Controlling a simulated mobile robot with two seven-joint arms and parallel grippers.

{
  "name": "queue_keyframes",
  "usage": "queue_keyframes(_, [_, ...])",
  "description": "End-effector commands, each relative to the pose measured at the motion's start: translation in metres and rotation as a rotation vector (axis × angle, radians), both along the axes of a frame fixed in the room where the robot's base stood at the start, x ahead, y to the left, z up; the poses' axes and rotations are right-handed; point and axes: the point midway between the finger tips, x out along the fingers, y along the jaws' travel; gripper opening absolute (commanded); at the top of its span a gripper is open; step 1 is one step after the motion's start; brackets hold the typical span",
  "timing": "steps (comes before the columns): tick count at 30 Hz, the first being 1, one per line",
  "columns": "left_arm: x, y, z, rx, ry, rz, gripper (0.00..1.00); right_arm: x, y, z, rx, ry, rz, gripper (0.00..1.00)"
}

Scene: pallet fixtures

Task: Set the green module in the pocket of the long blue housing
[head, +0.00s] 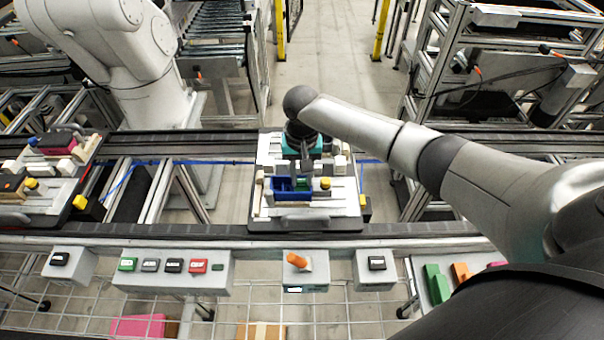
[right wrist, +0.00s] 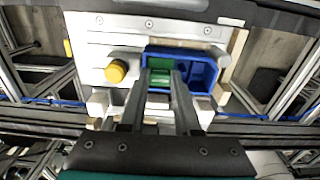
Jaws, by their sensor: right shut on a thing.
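The long blue housing (head: 284,188) lies on the pallet in the middle of the conveyor. It also shows in the right wrist view (right wrist: 208,56), with its open side facing up. My right gripper (head: 304,170) points down over the housing. In the right wrist view its fingers (right wrist: 162,76) are shut on the green module (right wrist: 158,78). The green module is inside the outline of the housing's rim, at the end near the yellow knob. The fingers hide part of it, and I cannot tell whether it rests on the pocket floor. My left gripper is not in view.
A yellow knob (head: 325,183) stands beside the housing on the pallet (head: 345,200). Pale blocks surround it. Another loaded pallet (head: 50,195) is at the left. Button boxes (head: 175,267) and an orange-handled switch (head: 293,261) line the front rail.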

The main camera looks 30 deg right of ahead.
Motion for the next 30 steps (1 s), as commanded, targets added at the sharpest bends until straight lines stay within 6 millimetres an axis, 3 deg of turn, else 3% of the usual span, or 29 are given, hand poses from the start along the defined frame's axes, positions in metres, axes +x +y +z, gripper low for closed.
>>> queue_keyframes(15, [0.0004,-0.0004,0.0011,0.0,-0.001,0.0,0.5,-0.0066,0.0023,-0.0072,0.002,0.019,0.003,0.0])
queue_keyframes(16, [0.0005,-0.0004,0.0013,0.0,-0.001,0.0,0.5,-0.0065,0.0023,-0.0071,0.002,0.019,0.003,0.35])
queue_keyframes(18, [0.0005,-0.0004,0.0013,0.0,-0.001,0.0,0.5,-0.0066,0.0021,-0.0071,0.001,0.019,0.003,0.41])
queue_keyframes(30, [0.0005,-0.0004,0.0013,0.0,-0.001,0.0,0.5,-0.007,0.0001,-0.0072,-0.002,0.021,0.001,0.41])
